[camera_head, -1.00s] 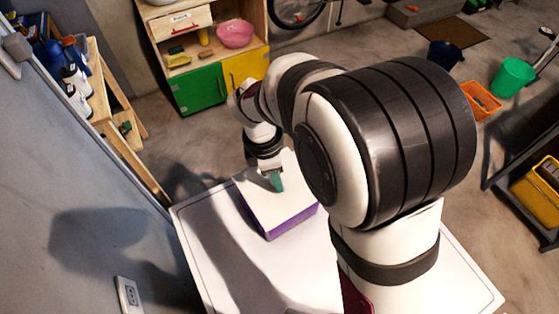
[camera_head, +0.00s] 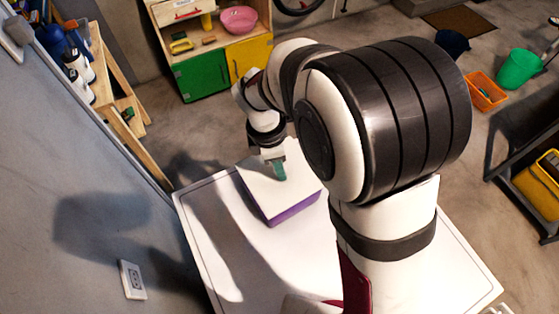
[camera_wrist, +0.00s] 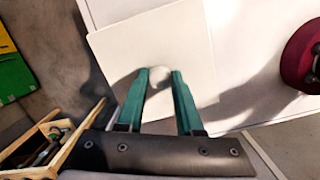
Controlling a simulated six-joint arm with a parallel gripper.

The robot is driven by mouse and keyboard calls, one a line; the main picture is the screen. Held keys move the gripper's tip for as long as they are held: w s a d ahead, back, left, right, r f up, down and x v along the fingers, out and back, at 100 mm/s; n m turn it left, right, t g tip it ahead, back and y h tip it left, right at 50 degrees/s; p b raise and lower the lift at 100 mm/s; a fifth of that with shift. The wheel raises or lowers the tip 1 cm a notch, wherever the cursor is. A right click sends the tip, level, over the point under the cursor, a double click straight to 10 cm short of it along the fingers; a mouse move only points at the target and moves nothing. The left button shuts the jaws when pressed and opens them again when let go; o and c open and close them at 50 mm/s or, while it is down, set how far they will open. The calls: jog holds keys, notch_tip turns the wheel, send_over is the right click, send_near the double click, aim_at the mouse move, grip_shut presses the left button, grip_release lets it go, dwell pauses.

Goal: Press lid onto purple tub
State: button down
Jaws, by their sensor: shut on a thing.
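The white square lid (camera_head: 262,187) lies over the purple tub (camera_head: 294,209) on the white table, and a purple band of the tub shows below its front edge. Whether the lid is fully seated, I cannot tell. My gripper (camera_head: 281,176) points down onto the middle of the lid. In the wrist view, the teal fingers of my gripper (camera_wrist: 159,79) are shut on the small white knob (camera_wrist: 157,76) of the lid (camera_wrist: 115,50). The tub is hidden under the lid in that view.
The white table (camera_head: 215,250) has free room around the tub. A grey wall with an outlet (camera_head: 132,280) stands at the left. A wooden shelf with bottles (camera_head: 78,68) and a green and yellow cabinet (camera_head: 203,76) stand behind, apart from the table.

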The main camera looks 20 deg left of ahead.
jog(key=shift+f, duration=0.1)
grip_release()
jog(key=shift+r, duration=3.5)
jog(key=shift+c, duration=0.2)
grip_shut()
jog(key=shift+f, duration=0.25)
jog(key=shift+f, duration=2.55)
